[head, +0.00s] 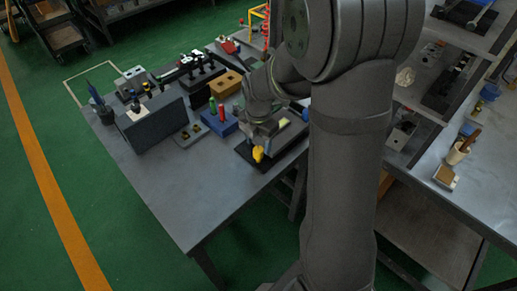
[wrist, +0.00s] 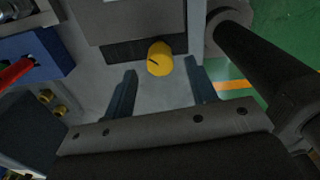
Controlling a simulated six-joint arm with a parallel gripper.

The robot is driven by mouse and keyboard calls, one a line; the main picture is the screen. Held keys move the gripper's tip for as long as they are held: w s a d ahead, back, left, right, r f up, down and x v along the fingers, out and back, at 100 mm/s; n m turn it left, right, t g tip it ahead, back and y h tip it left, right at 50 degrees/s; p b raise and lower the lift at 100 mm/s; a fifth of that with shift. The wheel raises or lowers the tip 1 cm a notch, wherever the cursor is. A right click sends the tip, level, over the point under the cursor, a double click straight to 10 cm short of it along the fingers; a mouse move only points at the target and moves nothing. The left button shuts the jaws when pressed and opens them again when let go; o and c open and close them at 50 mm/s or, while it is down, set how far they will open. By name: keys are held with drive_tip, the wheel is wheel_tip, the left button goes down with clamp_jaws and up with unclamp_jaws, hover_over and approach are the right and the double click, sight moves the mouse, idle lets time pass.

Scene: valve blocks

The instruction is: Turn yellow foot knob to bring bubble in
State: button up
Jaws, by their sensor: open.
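The yellow foot knob (wrist: 160,58), with a dark line on its face, sticks out from the dark lower edge of a grey block (wrist: 130,22) in the wrist view. In the head view the yellow knob (head: 258,154) shows at the front of a black base (head: 245,157), just below my wrist. My gripper (wrist: 161,72) is open, with one finger on either side of the knob and visible gaps to both. A small pale yellow-green patch (head: 284,122) shows on top of the unit; I cannot tell whether it is the vial. No bubble can be made out.
A blue block (head: 220,122) with red and green pegs stands left of the unit. A brass-fitted plate (head: 188,134), a tan block (head: 226,84) and a large grey block (head: 155,122) stand farther left and behind. The table's front (head: 200,205) is clear.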

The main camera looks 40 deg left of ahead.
sight(258, 149)
drive_tip(key=shift+f, duration=1.9)
drive_tip(key=c, duration=1)
drive_tip(key=shift+m, duration=2.8)
drive_tip(key=o, duration=1)
